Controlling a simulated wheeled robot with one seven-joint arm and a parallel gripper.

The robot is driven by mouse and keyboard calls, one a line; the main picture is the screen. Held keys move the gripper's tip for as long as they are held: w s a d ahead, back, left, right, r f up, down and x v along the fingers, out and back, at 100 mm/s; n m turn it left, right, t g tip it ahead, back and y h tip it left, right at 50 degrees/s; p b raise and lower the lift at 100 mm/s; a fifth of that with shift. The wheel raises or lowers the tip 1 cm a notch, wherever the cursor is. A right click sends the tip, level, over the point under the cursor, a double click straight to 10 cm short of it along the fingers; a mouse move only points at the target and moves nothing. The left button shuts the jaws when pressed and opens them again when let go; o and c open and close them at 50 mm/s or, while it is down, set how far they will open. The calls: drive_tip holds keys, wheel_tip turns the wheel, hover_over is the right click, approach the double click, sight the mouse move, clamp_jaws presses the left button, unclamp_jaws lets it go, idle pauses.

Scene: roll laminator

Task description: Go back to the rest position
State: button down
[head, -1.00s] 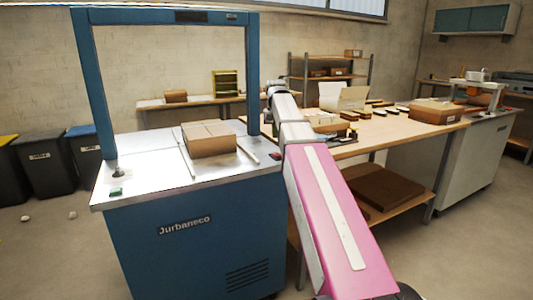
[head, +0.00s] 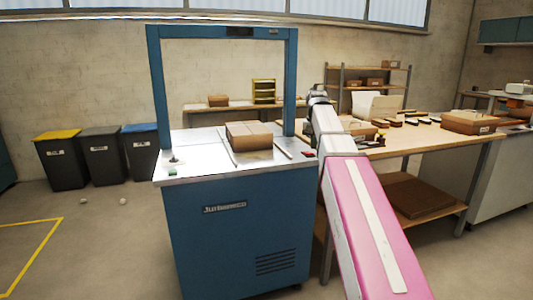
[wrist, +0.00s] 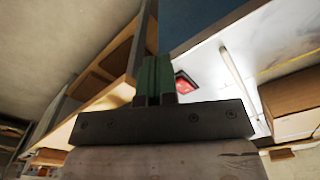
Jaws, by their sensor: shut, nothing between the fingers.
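My gripper (wrist: 155,80) shows in the wrist view with its two greenish fingers together and nothing between them. Beside the fingers, on the white machine top, is a red button (wrist: 184,84). In the head view my pink and white arm reaches forward along the right side of the blue machine (head: 240,235). The gripper's fingertips cannot be made out in the head view. No rest position is marked in the frames.
A brown carton (head: 250,142) lies on the machine top under the blue frame (head: 157,90). A wooden workbench (head: 430,138) with boxes stands close on the arm's right. Several bins (head: 62,165) stand at the left wall.

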drive_tip(key=s+f+n, duration=0.1)
drive_tip(key=s+f, duration=0.2)
drive_tip(key=f, duration=0.8)
drive_tip(key=s+f, duration=0.4)
drive_tip(key=f, duration=0.8)
drive_tip(key=s+f+n, duration=0.1)
drive_tip(key=s+f, duration=1.3)
drive_tip(key=f, duration=0.4)
